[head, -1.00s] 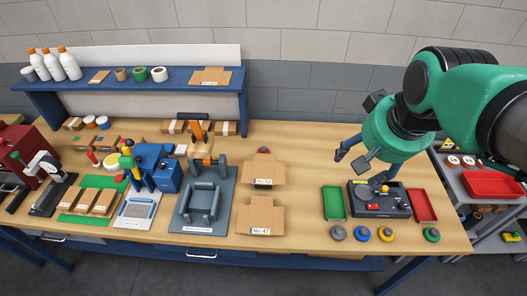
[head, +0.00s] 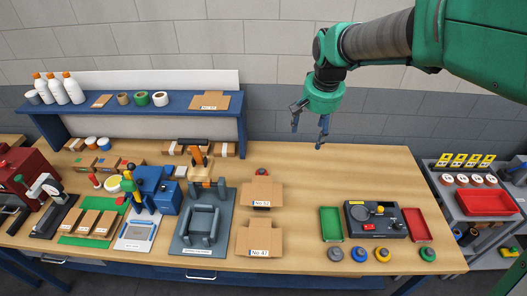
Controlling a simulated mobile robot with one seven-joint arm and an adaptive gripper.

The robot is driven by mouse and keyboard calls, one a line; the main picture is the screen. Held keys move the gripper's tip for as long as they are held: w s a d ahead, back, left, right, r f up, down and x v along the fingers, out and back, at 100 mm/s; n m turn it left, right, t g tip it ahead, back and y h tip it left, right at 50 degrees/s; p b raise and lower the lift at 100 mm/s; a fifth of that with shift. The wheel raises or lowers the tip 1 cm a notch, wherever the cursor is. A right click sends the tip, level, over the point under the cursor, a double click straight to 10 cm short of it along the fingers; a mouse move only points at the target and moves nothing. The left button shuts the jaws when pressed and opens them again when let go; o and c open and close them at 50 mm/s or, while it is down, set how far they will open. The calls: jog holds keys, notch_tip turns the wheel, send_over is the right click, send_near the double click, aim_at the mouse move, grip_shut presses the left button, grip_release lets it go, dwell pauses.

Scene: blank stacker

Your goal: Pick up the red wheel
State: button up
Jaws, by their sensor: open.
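A small round red piece (head: 262,172) shows behind the back cardboard box (head: 262,195); its lower part is hidden by the box. It looks like the red wheel, but it is too small to be sure. My gripper (head: 308,136) is open and empty. It hangs high with its fingers pointing down, in front of the grey wall in the picture, to the right of and above the red piece, well apart from it.
Several small wheel-like knobs (head: 359,254) line the table's front edge. Behind them stand a green tray (head: 331,224), a black control box (head: 376,221) and a red tray (head: 417,224). A grey fixture (head: 202,221) stands left of the boxes. The table's back right is clear.

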jog(key=w+a+f+g+p, duration=0.1)
jog(key=w+a+f, duration=0.35)
jog(key=w, duration=0.25)
jog(key=w+a+f+p, duration=0.2)
jog(key=w+a+f, duration=0.1)
jog(key=w+f, duration=0.3)
jog(key=m+g+p, duration=0.2)
send_over(262, 170)
notch_tip(262, 170, down, 17)
jog(key=shift+f, duration=0.15)
jog(key=shift+f, duration=4.15)
jog(key=shift+a+f+p, duration=0.1)
jog(key=shift+f+p, duration=0.4)
jog(key=shift+f, duration=2.1)
jog(key=shift+c, duration=0.5)
